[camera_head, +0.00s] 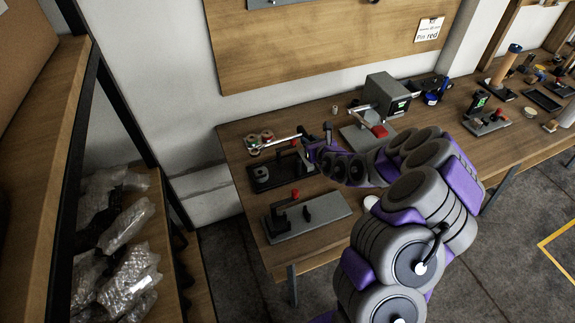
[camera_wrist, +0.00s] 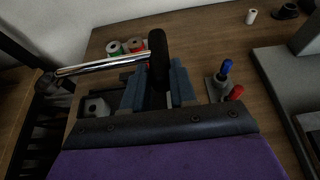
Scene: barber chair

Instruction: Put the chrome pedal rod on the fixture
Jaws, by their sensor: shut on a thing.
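The chrome pedal rod (camera_wrist: 100,66) is a shiny bar with a thick black end piece (camera_wrist: 158,62). My gripper (camera_wrist: 158,88) is shut on this black end, and the chrome length sticks out to the left. In the head view the rod (camera_head: 278,144) is held above a dark fixture (camera_head: 285,172) at the table's left end, with my gripper (camera_head: 314,150) at its right. The dark fixture carries a grey block (camera_head: 262,173), which also shows in the wrist view (camera_wrist: 95,106). Contact between rod and fixture cannot be told; my gripper hides part of the fixture.
A grey plate with a red-knobbed clamp (camera_head: 318,214) lies nearer the front edge. Red and green spools (camera_head: 260,138) stand behind the rod. A grey machine (camera_head: 386,96) stands at the back. Red and blue handles (camera_wrist: 230,78) are right of my gripper. A shelf (camera_head: 75,120) is at left.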

